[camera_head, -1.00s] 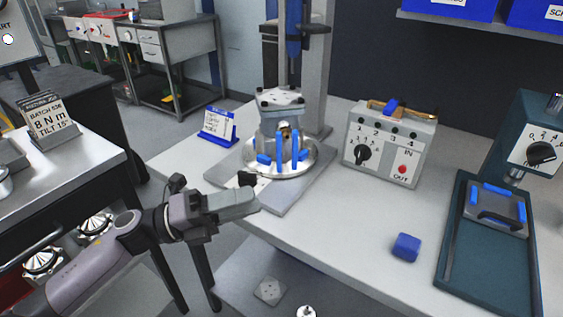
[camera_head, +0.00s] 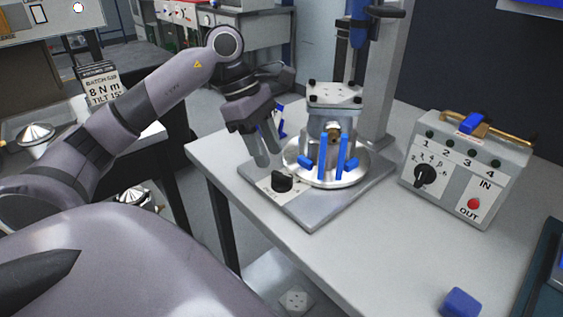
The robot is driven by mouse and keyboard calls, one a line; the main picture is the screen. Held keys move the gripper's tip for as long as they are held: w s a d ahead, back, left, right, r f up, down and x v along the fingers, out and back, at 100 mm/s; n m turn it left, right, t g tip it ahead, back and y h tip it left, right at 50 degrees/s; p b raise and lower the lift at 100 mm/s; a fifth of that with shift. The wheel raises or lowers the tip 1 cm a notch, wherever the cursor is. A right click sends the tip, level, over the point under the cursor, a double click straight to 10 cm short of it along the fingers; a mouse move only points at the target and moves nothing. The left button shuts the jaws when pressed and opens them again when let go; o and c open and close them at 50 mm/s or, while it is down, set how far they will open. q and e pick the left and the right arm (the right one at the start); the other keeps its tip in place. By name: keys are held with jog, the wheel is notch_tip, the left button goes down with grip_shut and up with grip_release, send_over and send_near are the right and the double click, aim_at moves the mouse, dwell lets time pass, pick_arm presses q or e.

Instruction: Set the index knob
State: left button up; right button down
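A small black knob (camera_head: 282,183) stands on a white marked label at the front corner of the grey base plate (camera_head: 309,213). Beside it on the plate is a round metal fixture (camera_head: 340,176) with blue uprights and a square top plate with black bolts. My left gripper (camera_head: 266,152) points down just behind and left of the knob, its two fingers apart with nothing between them. It does not appear to touch the knob. A second black knob (camera_head: 424,175) with a numbered dial is on the control box (camera_head: 470,165). My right gripper is not in view.
A blue block (camera_head: 461,303) lies at the front right of the pale table (camera_head: 385,255). A grey column (camera_head: 384,80) rises behind the fixture. A blue-framed card (camera_head: 281,121) is partly hidden behind my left gripper. The tabletop between plate and box is clear.

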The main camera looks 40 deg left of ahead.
aim_at(277, 172)
pick_arm(q)
jog(key=shift+x, duration=2.35)
jog(key=shift+r, duration=0.1)
grip_shut()
